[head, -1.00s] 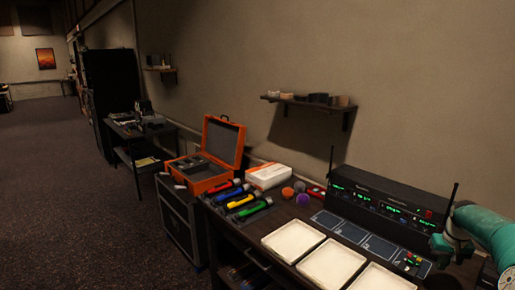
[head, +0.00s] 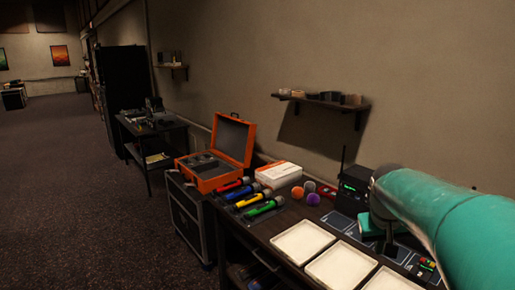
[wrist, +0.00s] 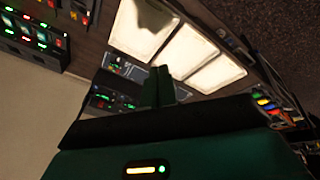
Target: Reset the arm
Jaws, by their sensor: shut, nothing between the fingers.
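My teal arm comes in from the right in the head view and covers much of the rack of radio receivers (head: 349,192). My gripper (head: 387,247) hangs over the desk in front of that rack. In the wrist view its fingers (wrist: 161,85) are together, with nothing between them. Three white trays (wrist: 182,48) lie beyond the fingers in that view. The same trays (head: 302,241) line the desk's front edge in the head view.
Several coloured microphones (head: 248,197), an open orange case (head: 209,176), a white box (head: 279,173) and foam balls (head: 313,199) stand on the desk's left part. A wall shelf (head: 318,101) is above. Open carpet (head: 85,200) lies left.

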